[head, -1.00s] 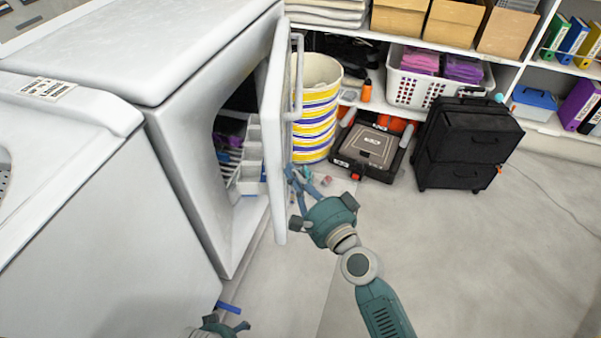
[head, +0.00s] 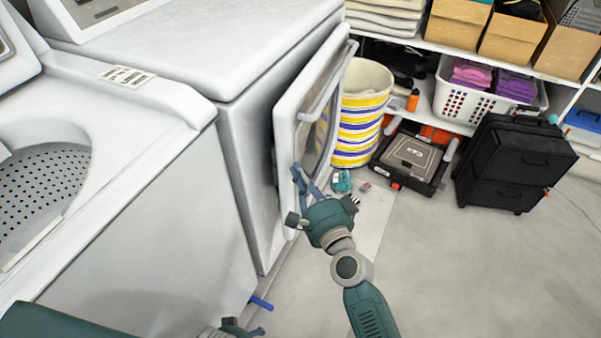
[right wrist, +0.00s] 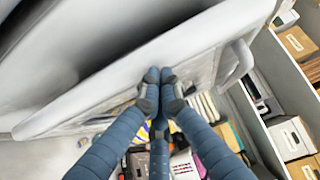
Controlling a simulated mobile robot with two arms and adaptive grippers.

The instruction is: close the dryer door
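The white dryer (head: 250,130) stands at the left, and its door (head: 287,125) is ajar at a narrow angle, with a dark gap along its near side. The door's long handle (head: 322,92) is on its outer face. My right gripper (head: 299,172) is at the lower outer side of the door. In the right wrist view its blue fingertips (right wrist: 160,82) are drawn together at the pale door (right wrist: 110,75), with nothing visible between them. My left gripper (head: 248,318) is partly cut off at the bottom edge, low beside the machine, so its opening is unclear.
A white washer (head: 170,200) stands at the near left. A yellow-striped bin (head: 362,115) is close behind the door. The floor at the lower right is clear.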

